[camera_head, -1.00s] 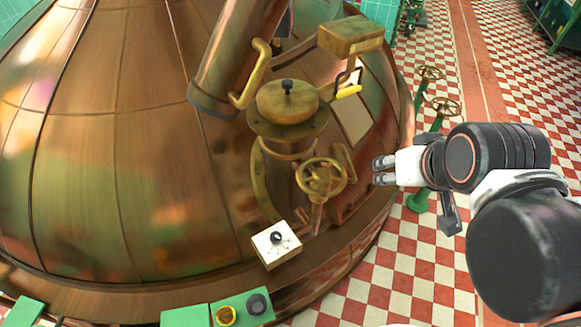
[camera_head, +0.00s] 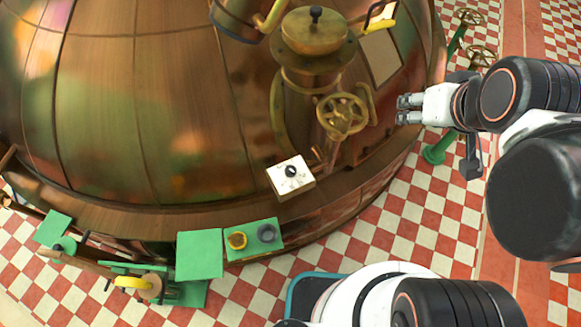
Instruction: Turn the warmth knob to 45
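A small black knob (camera_head: 291,171) sits on the white top face of a box (camera_head: 281,181) on the kettle's lower rim. Marks surround it, but they are too small to read. No label shows which one is the warmth knob. My gripper (camera_head: 402,109) is up and right of the white box, pointing left, well apart from all these knobs. Its two fingers show a small gap and hold nothing.
The large copper kettle (camera_head: 140,110) fills the left and middle. A brass handwheel (camera_head: 342,115) stands just left of my gripper, below a brass lidded fitting (camera_head: 314,32). Green-stemmed valves (camera_head: 468,20) stand at the upper right. The checkered floor (camera_head: 400,225) is open at the right.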

